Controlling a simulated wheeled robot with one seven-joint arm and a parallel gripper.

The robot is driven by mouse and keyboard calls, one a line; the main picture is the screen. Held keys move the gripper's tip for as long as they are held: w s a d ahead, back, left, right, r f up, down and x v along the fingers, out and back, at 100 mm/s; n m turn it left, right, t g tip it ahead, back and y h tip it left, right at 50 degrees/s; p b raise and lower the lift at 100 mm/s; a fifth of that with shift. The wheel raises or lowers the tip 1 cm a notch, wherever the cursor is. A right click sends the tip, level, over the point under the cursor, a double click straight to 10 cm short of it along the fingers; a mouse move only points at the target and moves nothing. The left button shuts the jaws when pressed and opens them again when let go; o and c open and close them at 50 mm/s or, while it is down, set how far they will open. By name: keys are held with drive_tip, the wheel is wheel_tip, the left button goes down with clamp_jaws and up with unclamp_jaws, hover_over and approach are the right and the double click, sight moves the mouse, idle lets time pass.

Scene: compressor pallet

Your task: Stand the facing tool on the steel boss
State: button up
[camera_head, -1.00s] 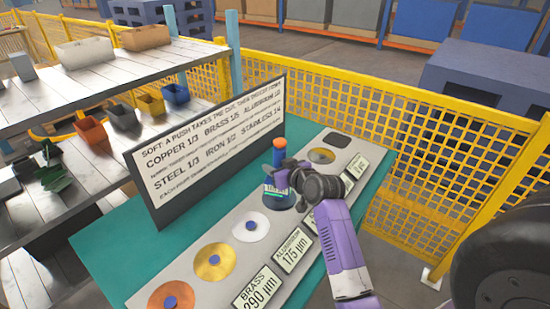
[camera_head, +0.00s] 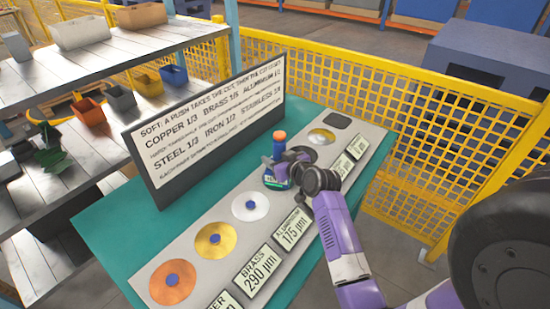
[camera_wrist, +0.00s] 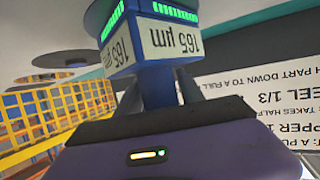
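The facing tool (camera_head: 279,152) has a blue stem, an orange top and a wider base with a green-lit band and a readout. It looks upright over the row of discs, just beyond the pale aluminium disc (camera_head: 250,206). My gripper (camera_head: 283,171) is shut around its stem. In the wrist view the inverted tool (camera_wrist: 152,85) reads 165 µm, with a finger on either side of its stem. The tool and gripper hide the spot below, where the steel boss may be. I cannot tell whether the base touches it.
The grey plate carries copper (camera_head: 172,282) and brass (camera_head: 215,240) discs nearer me, and a dark disc (camera_head: 303,155) and a gold-centred disc (camera_head: 321,135) beyond. A sign board (camera_head: 210,125) stands close on the left. Label plates line the right side. A yellow fence (camera_head: 400,140) is behind.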

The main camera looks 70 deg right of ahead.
drive_tip(key=shift+o, duration=0.8)
